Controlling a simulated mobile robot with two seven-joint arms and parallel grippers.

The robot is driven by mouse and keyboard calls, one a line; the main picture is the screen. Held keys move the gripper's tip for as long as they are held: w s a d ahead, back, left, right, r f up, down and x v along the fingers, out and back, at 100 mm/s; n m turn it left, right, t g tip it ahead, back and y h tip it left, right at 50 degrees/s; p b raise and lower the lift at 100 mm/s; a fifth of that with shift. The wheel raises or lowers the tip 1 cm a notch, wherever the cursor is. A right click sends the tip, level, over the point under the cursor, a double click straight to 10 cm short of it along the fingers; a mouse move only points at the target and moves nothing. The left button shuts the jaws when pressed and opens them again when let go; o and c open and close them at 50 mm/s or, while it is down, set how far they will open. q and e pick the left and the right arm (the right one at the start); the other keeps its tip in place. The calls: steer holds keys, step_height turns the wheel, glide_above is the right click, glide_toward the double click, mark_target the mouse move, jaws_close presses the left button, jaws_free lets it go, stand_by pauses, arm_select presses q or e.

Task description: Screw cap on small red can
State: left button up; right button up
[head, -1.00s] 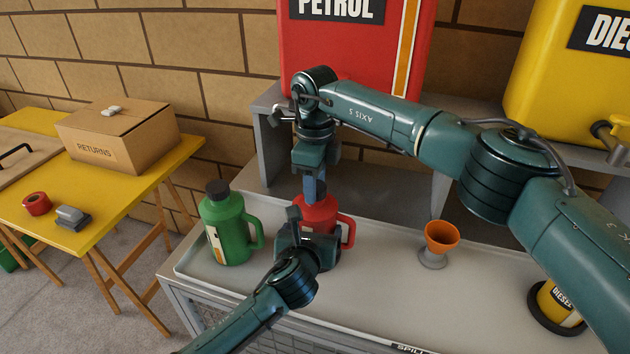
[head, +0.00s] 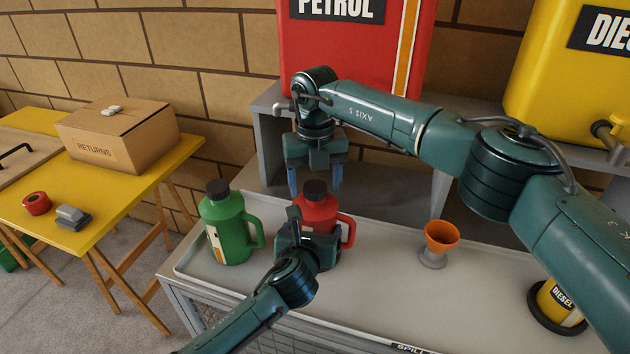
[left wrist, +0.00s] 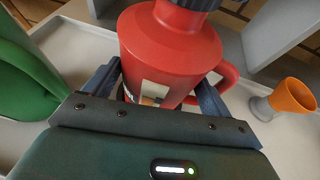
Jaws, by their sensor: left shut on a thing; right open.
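The small red can (head: 326,211) stands upright on the grey tray, a dark cap (head: 315,189) on its neck. My left gripper (head: 303,240) is shut on the red can from the front and hides its lower body. In the left wrist view the red can (left wrist: 170,50) sits between the two fingers, and the dark cap (left wrist: 196,4) is cut by the top edge. My right gripper (head: 315,181) is open above the can, with its fingertips apart on either side of the cap. I cannot tell how tight the cap sits.
A green can (head: 228,230) stands close left of the red can. An orange funnel (head: 441,235) and a yellow diesel can (head: 559,303) stand to the right on the grey tray (head: 380,290). The large red petrol tank (head: 350,55) is behind. The tray's middle is clear.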

step_height(320, 180, up, 12)
stand_by(0.6)
arm_select(q)
steer(key=o, duration=1.8)
steer(key=shift+c, duration=0.2)
steer(key=p+v, duration=0.1)
steer(key=v, duration=1.2)
arm_select(e)
steer(key=shift+r, duration=0.7)
arm_select(q)
steer(key=shift+s, duration=0.1)
